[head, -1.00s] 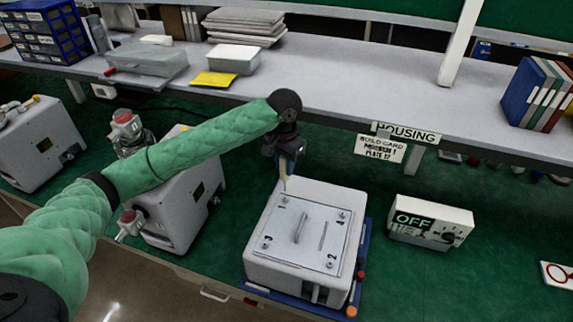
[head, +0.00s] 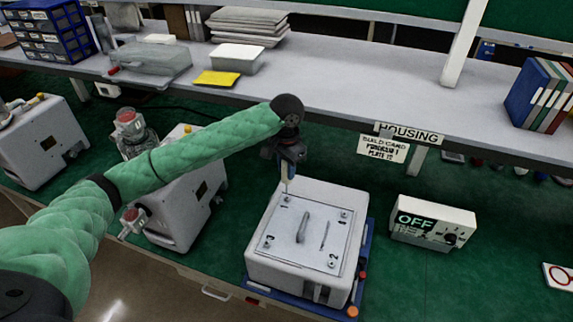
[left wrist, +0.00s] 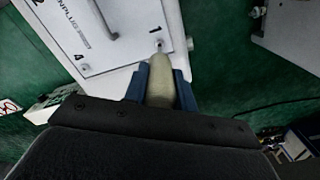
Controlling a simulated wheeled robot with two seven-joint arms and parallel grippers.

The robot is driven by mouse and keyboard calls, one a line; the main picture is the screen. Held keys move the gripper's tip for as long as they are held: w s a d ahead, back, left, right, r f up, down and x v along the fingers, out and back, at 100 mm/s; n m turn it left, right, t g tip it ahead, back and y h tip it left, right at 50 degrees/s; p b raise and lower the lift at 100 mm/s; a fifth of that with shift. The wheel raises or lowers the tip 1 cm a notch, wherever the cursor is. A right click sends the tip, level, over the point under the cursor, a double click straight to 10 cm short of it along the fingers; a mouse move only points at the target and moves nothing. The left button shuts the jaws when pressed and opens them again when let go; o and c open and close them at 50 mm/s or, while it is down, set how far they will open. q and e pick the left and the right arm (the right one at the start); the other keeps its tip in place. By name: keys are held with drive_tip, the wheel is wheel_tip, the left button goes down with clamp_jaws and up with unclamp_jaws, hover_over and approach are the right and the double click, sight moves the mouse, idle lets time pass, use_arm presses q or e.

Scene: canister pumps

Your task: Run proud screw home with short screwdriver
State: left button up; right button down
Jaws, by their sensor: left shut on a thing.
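A white housing (head: 262,262) with a flat top plate (head: 282,240) sits on a blue base. The plate has corner screws marked 1 to 4. My left gripper (head: 288,170) is above the corner marked 1, shut on the short screwdriver (head: 287,184), which points down. In the left wrist view, the screwdriver's cream handle (left wrist: 160,82) is between the blue fingers (left wrist: 160,90), and its tip is near the screw at 1 (left wrist: 158,46). I cannot tell whether the tip is seated in the screw. My right gripper is out of view.
A control box reading OFF (head: 432,222) stands right of the housing. A white pump (head: 185,210) stands to the left, under my left arm. A shelf (head: 330,95) with bins and folders runs behind. Green bench top is clear between the housing and the box.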

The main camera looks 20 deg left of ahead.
use_arm(q)
drive_tip(key=shift+f, duration=1.1)
drive_tip(key=m, duration=0.4)
drive_tip(key=shift+m, duration=0.3)
drive_tip(key=m, duration=0.4)
drive_tip(key=shift+a+f, duration=0.1)
drive_tip(key=m, duration=0.9)
drive_tip(key=shift+w+f, duration=0.1)
drive_tip(key=shift+f, duration=0.05)
drive_tip(key=shift+w+r, duration=0.15)
drive_tip(key=shift+r, duration=1.45)
drive_tip(key=shift+r, duration=0.1)
